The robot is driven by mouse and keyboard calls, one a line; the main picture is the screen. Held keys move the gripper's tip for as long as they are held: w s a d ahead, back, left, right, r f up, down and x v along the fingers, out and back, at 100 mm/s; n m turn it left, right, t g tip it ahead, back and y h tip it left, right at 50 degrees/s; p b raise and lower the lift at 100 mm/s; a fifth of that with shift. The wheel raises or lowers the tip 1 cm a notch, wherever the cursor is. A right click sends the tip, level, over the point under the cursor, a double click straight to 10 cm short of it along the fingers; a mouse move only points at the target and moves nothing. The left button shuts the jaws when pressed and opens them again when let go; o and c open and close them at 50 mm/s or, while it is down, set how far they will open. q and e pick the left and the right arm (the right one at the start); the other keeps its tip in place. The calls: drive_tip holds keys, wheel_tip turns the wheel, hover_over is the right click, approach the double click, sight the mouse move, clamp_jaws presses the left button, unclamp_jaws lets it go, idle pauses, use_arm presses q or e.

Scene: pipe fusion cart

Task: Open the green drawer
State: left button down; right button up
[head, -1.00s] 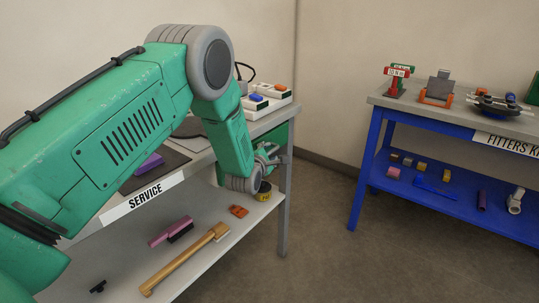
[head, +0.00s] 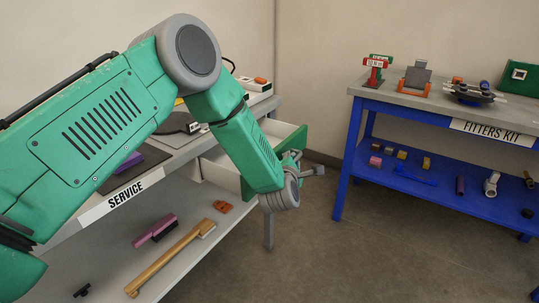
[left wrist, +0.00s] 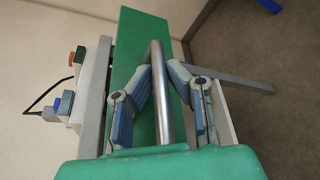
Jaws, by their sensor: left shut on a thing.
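The green drawer (head: 291,135) stands pulled out from under the SERVICE bench's right end in the head view. Its green front panel also shows in the left wrist view (left wrist: 130,65), with a silver bar handle (left wrist: 160,95) along it. My left gripper (head: 300,165) is at the drawer front in the head view. In the left wrist view the left gripper's fingers (left wrist: 160,78) are closed around the handle from both sides. My left forearm hides part of the drawer. My right gripper is in neither view.
The SERVICE bench (head: 190,146) has a lower shelf with a wooden-handled tool (head: 170,262), a purple item (head: 155,229) and an orange item (head: 223,207). A blue FITTERS KIT bench (head: 440,185) stands at right. Bare floor (head: 330,260) lies between them.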

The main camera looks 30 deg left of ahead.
use_arm(q)
drive_tip(key=s+d, duration=0.1)
drive_tip(key=d, duration=0.9)
drive_tip(key=shift+d+f+b, duration=0.15)
drive_tip(key=shift+f+b, duration=0.05)
drive_tip(key=shift+b, duration=0.2)
drive_tip(key=c, duration=1.6)
unclamp_jaws()
drive_tip(key=shift+o, duration=0.2)
drive_tip(key=shift+r, duration=0.1)
drive_tip(key=v, duration=1.1)
drive_tip(key=shift+s, duration=0.4)
drive_tip(key=shift+d, duration=0.1)
